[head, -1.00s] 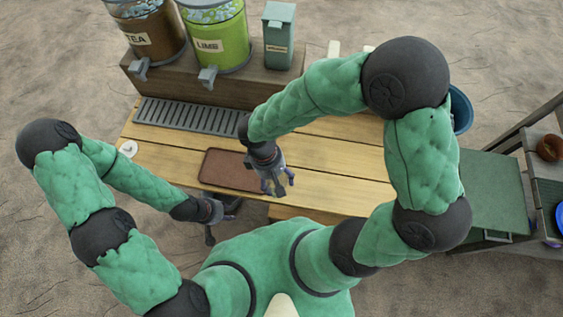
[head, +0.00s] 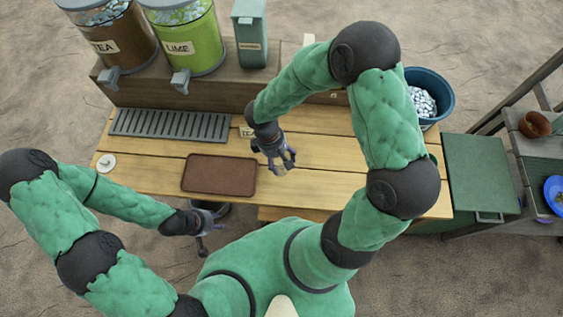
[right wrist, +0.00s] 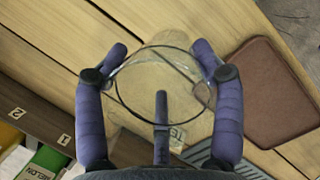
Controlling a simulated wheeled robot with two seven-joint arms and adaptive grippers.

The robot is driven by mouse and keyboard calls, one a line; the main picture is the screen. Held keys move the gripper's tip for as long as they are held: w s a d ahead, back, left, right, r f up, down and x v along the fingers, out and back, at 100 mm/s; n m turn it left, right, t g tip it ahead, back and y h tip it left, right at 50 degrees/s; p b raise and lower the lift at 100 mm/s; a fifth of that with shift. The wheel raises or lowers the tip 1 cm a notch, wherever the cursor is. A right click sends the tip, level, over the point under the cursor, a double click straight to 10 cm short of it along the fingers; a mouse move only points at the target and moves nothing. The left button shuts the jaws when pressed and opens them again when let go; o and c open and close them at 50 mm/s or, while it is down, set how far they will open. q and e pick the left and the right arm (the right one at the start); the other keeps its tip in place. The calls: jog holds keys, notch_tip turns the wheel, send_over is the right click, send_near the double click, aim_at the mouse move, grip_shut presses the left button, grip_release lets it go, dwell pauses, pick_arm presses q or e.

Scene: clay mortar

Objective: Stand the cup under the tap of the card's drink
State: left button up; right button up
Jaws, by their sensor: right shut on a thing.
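My right gripper (head: 280,160) is shut on a clear glass cup (right wrist: 135,75), seen between its fingers in the right wrist view. The cup is hard to make out in the head view. A small card (head: 247,131) stands on the table behind the gripper; its visible letters begin "TE", the rest is hidden. The tea dispenser (head: 118,62) and the lime dispenser (head: 197,50) stand on a wooden riser, with the tea tap (head: 108,77) and lime tap (head: 180,80) at the front. My left gripper (head: 208,230) appears open and empty near the table's front edge.
A slatted drip tray (head: 170,124) lies below the taps. A brown mat (head: 218,175) lies bare on the table (head: 330,185). A green carton (head: 250,35) is right of lime. A blue bucket (head: 445,110) stands behind the table. A white disc (head: 106,163) is left.

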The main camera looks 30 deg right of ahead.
aim_at(280, 163)
jog(key=shift+w+d+f, duration=0.3)
jog(key=shift+d+f, duration=0.05)
jog(key=shift+f, duration=0.35)
jog(key=shift+w+f+b, duration=0.1)
jog(key=shift+f+b, duration=0.55)
jog(key=shift+f, duration=0.9)
jog(key=shift+f, duration=0.1)
jog(key=o, duration=1.1)
